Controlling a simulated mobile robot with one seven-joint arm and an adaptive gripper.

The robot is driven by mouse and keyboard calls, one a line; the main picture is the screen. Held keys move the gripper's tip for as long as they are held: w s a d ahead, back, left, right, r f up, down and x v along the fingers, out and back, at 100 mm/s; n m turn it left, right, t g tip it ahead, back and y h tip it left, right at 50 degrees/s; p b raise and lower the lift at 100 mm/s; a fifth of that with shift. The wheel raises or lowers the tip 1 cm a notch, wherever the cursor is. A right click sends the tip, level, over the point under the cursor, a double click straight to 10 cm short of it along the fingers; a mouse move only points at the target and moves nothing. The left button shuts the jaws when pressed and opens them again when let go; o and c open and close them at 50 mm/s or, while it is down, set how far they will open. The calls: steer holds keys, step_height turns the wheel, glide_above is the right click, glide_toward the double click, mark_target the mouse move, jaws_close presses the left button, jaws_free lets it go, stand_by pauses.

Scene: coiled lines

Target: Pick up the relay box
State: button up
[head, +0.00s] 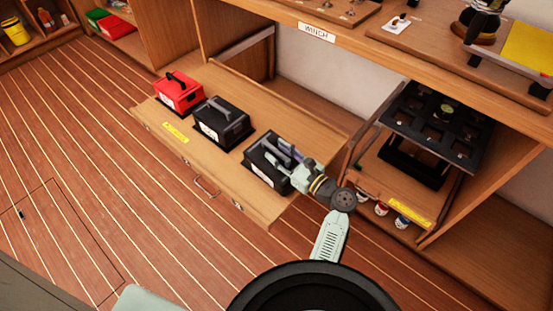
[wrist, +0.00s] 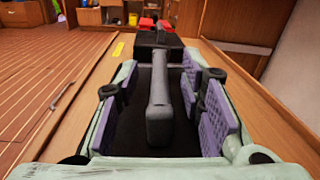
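Three boxes with top handles stand in a row on a pulled-out wooden drawer (head: 245,200): a red one (head: 178,93), a black one (head: 222,122) in the middle, and a black one (head: 262,168) nearest my arm. Their labels are too small to read, so I cannot tell by name which is the relay box. My gripper (head: 285,156) is over the nearest black box. In the wrist view my gripper (wrist: 160,78) is open, with its purple-padded fingers on either side of that box's grey handle (wrist: 159,112). Gaps show between handle and pads.
A shelf edge marked WINCH (head: 317,32) overhangs behind the drawer. To the right, a black compartment tray (head: 440,118) sits above a lower shelf with small jars (head: 402,221). Open plank floor (head: 80,150) lies left of the drawer.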

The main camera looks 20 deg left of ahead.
steer(key=shift+a, duration=0.15)
steer(key=shift+c, duration=0.6)
jaws_close()
